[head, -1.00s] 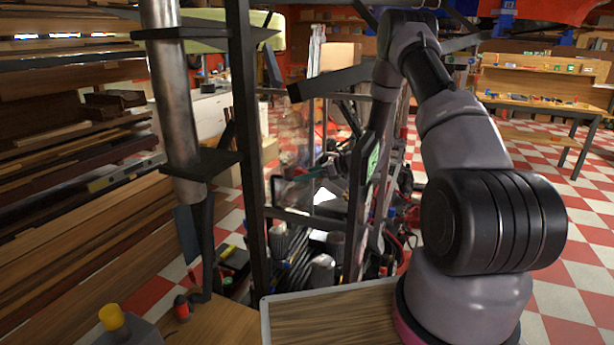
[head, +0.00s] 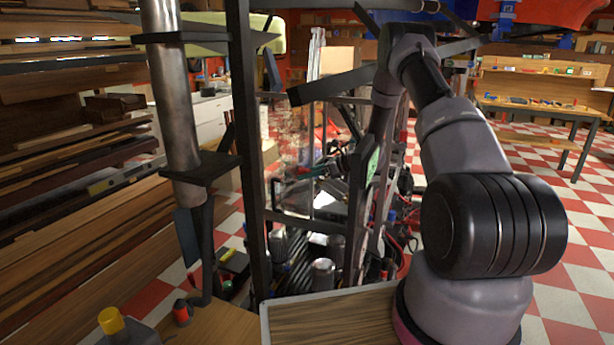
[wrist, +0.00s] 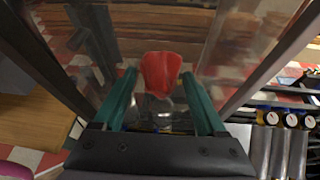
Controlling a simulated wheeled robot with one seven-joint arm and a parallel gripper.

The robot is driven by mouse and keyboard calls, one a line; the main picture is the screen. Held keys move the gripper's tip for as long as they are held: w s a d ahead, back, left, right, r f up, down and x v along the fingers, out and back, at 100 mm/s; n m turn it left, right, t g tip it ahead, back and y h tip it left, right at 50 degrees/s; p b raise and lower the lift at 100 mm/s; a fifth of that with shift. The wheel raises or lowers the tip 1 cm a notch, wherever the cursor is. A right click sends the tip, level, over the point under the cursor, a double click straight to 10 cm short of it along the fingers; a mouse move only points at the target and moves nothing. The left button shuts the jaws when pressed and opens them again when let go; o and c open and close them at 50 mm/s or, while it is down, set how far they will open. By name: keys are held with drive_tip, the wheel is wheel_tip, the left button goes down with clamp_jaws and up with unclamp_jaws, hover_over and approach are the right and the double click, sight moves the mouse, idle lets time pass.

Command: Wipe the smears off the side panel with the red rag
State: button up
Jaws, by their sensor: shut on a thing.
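My gripper (wrist: 159,76) shows in the wrist view with two teal fingers, one on each side of the red rag (wrist: 161,72). The rag is a small bunched red piece at the fingertips. The clear side panel (wrist: 135,22) lies in front of it between dark frame bars; whether the rag touches it I cannot tell. Faint brownish smears (wrist: 75,62) show on the panel, hard to separate from reflections. In the head view the panel (head: 292,125) stands in the dark frame, and my gripper (head: 312,174) is small beside it. The rag is not clear there.
Dark frame posts (head: 246,150) and a slanted bar (head: 330,84) stand close around my arm. A metal pipe (head: 173,100) rises at left. A yellow-capped container (head: 112,322) is at the front left. Checkered floor (head: 575,270) is open at right.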

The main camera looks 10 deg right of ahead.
sight(294, 179)
drive_tip(key=shift+a, duration=0.15)
drive_tip(key=shift+s+a, duration=1.3)
drive_tip(key=shift+s, duration=0.3)
drive_tip(key=s+d, duration=0.3)
drive_tip(key=d, duration=0.2)
drive_tip(key=shift+d, duration=0.15)
drive_tip(key=shift+d, duration=0.1)
drive_tip(key=shift+s+d, duration=0.45)
drive_tip(key=shift+d, duration=0.15)
drive_tip(key=shift+s+d, duration=0.4)
drive_tip(key=shift+d, duration=0.2)
